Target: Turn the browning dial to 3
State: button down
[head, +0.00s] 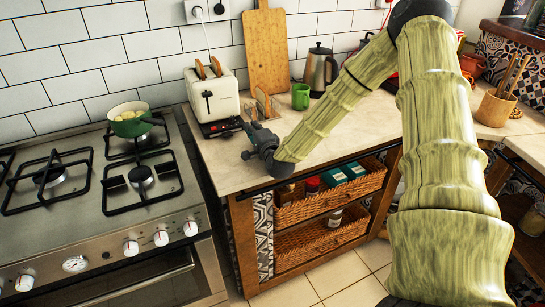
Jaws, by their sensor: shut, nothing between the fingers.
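A cream toaster (213,97) with two slices of toast standing out of its slots is on the counter against the tiled wall. Its dark lower front has a red patch. The browning dial is too small or too covered to make out, so I cannot tell its setting. My gripper (238,124) is shut and empty at the toaster's lower right front corner. I cannot tell whether it touches the toaster.
A toast rack (264,107), a green mug (300,97) and a kettle (320,70) stand right of the toaster. A cutting board (266,50) leans on the wall behind. The stove with a green pot (129,126) is left. The front counter (225,165) is clear.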

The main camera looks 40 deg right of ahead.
jog(key=s+a, duration=0.1)
jog(key=s, duration=0.4)
jog(key=s+a+b, duration=0.1)
jog(key=s+a, duration=0.1)
jog(key=s, duration=0.4)
jog(key=s+a, duration=0.2)
jog(key=s, duration=0.4)
jog(key=shift+s+f+b, duration=0.1)
jog(key=shift+s+b, duration=0.1)
jog(key=shift+b, duration=0.15)
